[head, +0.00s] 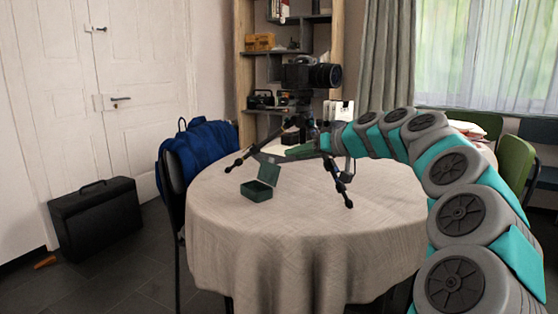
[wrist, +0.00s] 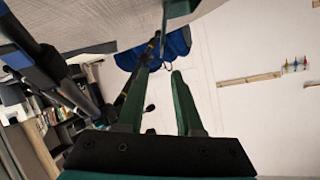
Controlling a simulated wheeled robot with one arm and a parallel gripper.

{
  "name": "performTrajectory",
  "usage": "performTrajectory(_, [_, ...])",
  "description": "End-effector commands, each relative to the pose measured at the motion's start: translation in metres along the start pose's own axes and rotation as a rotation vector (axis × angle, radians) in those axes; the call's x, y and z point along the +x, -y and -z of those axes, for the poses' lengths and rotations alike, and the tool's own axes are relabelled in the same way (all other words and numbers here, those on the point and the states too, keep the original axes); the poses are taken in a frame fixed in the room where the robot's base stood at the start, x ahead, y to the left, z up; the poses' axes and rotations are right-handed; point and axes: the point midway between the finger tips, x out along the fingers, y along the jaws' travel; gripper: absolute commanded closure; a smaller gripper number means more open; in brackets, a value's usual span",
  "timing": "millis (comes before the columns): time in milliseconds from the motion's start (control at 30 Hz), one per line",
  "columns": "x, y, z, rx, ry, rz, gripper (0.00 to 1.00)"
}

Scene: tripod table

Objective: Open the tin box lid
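The small green tin box (head: 257,191) sits near the left side of the round table. Its lid (head: 268,174) stands raised, roughly upright, at the box's right and back edge. My gripper (head: 289,152) is above the table, higher than the lid and a little to its right, apart from it. In the wrist view my gripper's two green fingers (wrist: 160,70) are spread with nothing between them. A dark green piece (wrist: 179,8) at the top edge of the wrist view looks like part of the box, but most of it is out of frame.
A camera (head: 310,74) on a small black tripod (head: 341,185) stands on the table (head: 330,235), close behind my gripper. A black case (head: 96,217) stands on the floor. The table's front is bare.

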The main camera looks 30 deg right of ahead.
Motion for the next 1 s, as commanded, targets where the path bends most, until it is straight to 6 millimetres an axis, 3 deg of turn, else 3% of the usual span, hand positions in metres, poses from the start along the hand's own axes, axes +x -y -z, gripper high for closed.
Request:
performTrajectory(500, [0.068, 0.002, -0.001, 0.000, 0.006, 0.002, 0.65])
performTrajectory(800, [0.074, 0.002, -0.001, 0.000, 0.004, 0.003, 0.65])
performTrajectory(1000, [0.074, 0.002, -0.001, 0.000, 0.004, 0.002, 0.86])
